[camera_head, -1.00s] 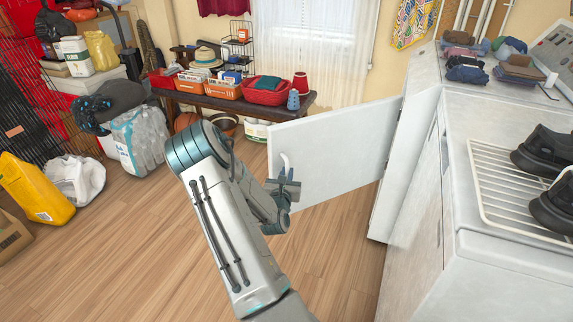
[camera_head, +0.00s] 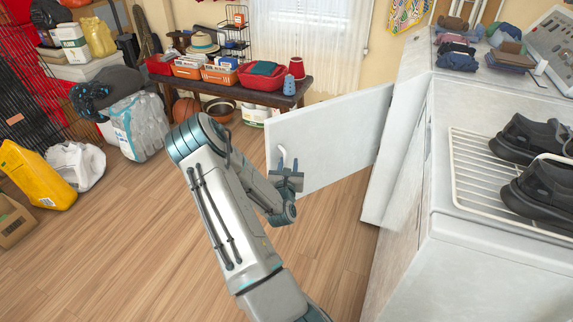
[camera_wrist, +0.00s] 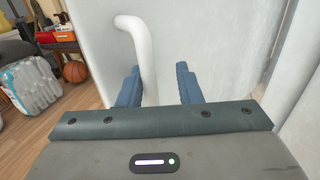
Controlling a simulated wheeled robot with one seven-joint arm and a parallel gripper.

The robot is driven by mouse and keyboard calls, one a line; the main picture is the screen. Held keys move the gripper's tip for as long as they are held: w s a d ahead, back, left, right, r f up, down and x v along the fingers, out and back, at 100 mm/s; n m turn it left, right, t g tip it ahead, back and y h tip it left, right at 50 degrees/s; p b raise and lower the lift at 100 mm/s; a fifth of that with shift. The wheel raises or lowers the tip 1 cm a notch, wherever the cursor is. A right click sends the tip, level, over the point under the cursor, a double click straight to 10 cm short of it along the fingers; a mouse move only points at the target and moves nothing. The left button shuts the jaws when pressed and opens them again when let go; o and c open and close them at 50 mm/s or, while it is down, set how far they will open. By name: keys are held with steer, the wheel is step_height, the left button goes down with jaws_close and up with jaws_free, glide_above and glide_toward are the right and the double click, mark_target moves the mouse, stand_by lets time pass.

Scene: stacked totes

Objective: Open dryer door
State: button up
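The white dryer door (camera_head: 335,140) stands swung out wide from the white machine (camera_head: 400,150) on the right in the head view. In the wrist view the door (camera_wrist: 215,45) fills the space behind the fingers. Its curved white handle (camera_wrist: 143,50) passes between my gripper's two blue fingers, close to the left one. The handle (camera_head: 281,156) also shows in the head view just above my gripper (camera_head: 284,172). My gripper (camera_wrist: 160,88) is open, with a clear gap between the handle and the right finger. The handle's lower end is hidden.
Black shoes (camera_head: 535,150) lie on a wire rack (camera_head: 490,180) on a white machine at the right. A wooden table (camera_head: 290,98) with baskets stands behind the door. Bottles and bags (camera_head: 140,130) are at the left. Bare wooden floor (camera_head: 130,240) lies between.

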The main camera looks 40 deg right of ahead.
steer(key=shift+w+a, duration=0.15)
steer(key=shift+a, duration=0.3)
steer(key=v, duration=1.3)
steer(key=shift+s+p, duration=0.3)
steer(key=shift+p, duration=0.15)
steer(key=shift+a, duration=0.1)
